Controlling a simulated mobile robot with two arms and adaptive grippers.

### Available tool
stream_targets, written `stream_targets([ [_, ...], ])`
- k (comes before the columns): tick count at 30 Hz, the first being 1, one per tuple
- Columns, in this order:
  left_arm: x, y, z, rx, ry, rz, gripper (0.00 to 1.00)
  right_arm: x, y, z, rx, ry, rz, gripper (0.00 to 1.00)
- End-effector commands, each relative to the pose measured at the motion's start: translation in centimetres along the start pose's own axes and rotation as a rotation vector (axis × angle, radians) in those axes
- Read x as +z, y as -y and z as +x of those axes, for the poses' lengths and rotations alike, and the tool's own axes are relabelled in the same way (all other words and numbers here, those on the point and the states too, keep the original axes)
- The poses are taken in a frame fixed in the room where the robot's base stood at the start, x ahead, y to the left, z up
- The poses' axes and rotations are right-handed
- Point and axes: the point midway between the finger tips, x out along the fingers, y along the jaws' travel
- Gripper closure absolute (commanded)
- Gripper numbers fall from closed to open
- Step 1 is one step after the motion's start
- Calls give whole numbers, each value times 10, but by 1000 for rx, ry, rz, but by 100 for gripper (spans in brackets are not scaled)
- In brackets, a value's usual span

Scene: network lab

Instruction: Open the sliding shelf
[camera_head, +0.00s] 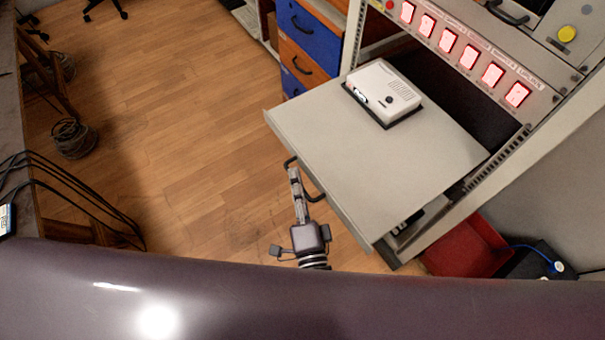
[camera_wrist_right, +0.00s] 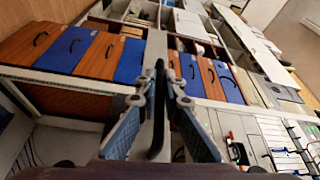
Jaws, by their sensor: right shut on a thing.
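The sliding shelf (camera_head: 340,150) is a flat light-grey tray standing well out of the equipment rack in the head view. A dark bar handle (camera_head: 316,196) is on its front edge. My right gripper (camera_head: 295,178) is at this front edge, shut on the handle. In the right wrist view, the two fingers of my right gripper (camera_wrist_right: 161,95) lie on either side of the dark upright handle bar (camera_wrist_right: 158,115). Part of the handle is hidden by the fingers. My left gripper is not in view.
A white box-shaped device (camera_head: 384,90) sits on the shelf near the rack. The rack panel has a row of red-lit switches (camera_head: 448,40). A red bin (camera_head: 468,246) stands on the floor beside the rack. Blue and orange drawers (camera_head: 308,32) stand behind. The wooden floor (camera_head: 190,120) left of the shelf is clear.

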Motion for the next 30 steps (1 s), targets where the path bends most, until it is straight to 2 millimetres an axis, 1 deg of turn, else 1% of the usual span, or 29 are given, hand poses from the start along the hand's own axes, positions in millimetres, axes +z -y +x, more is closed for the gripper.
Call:
stream_targets([
  [9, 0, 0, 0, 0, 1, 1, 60, 1, -2, -1, 4, 2, 0, 100],
  [10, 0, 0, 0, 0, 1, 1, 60, 1, -2, -1, 4, 2, 0, 90],
  [14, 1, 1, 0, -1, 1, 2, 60, 1, -2, -1, 3, 1, 1, 76],
  [15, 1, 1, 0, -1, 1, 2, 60, 1, -1, -1, 3, 1, 1, 75],
  [21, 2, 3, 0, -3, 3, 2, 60, 0, -1, 0, 2, 0, 1, 75],
  [24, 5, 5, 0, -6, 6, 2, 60, 0, -1, -4, 2, 1, 0, 75],
  [26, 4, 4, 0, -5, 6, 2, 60, 0, -2, -9, 3, 1, 0, 75],
  [29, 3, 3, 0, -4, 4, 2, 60, 1, -2, -25, 5, 2, 1, 75],
  [30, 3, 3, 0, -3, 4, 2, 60, 1, -2, -33, 5, 3, 0, 75],
])
